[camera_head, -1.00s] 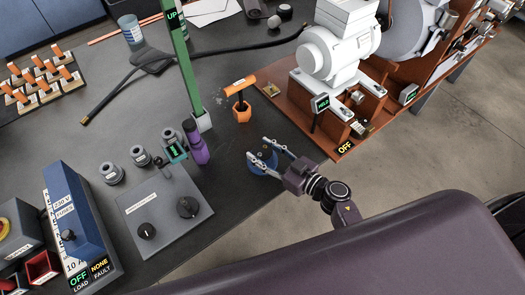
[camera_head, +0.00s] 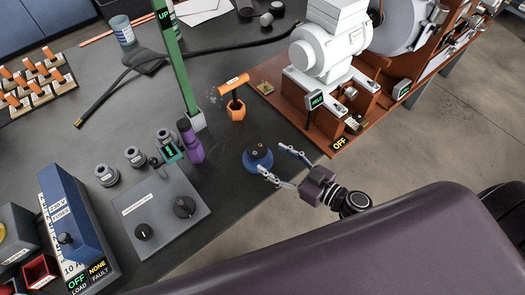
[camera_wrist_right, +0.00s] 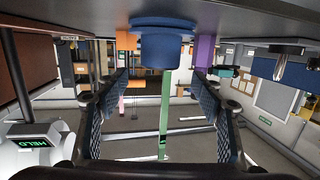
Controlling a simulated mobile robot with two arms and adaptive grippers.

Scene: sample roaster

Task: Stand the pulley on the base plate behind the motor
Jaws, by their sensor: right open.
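The blue pulley (camera_head: 257,157) lies flat on the dark bench near its front edge, its hub upward. In the right wrist view the pulley (camera_wrist_right: 162,50) shows upside down at the top centre, beyond the fingertips. My right gripper (camera_head: 273,160) is open and empty, just right of the pulley, its two fingers pointing at it. Its fingers (camera_wrist_right: 165,88) spread wide in the wrist view. The white motor (camera_head: 322,52) stands on the brown base plate (camera_head: 290,112) at the upper right. The motor hides part of the plate behind it. My left gripper is out of view.
A grey control box (camera_head: 158,215) is nearer the front. A black hose (camera_head: 210,50) crosses the back. Bare bench surrounds the pulley.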

